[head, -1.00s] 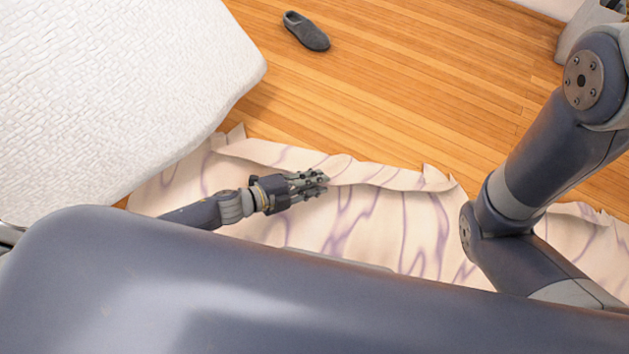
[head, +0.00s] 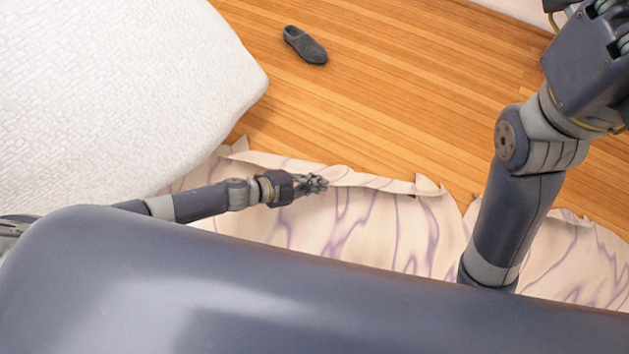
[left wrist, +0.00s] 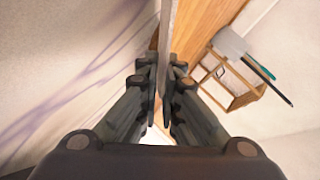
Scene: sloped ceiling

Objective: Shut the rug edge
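The rug (head: 385,228) is cream with purple veins, and its far edge (head: 385,183) is raised and wavy along the wooden floor. My left gripper (head: 322,183) is at the middle of this edge in the head view. In the left wrist view its fingers (left wrist: 162,88) are close together, with the thin rug edge (left wrist: 166,45) between them. Part of the rug lies behind my own body and right arm. My right gripper is outside the views.
A white textured bed or cushion (head: 120,90) fills the upper left, close to the rug's left end. A dark grey slipper (head: 305,45) lies on the wooden floor (head: 400,85), which is otherwise clear. A wooden crate-like piece (left wrist: 232,85) shows in the left wrist view.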

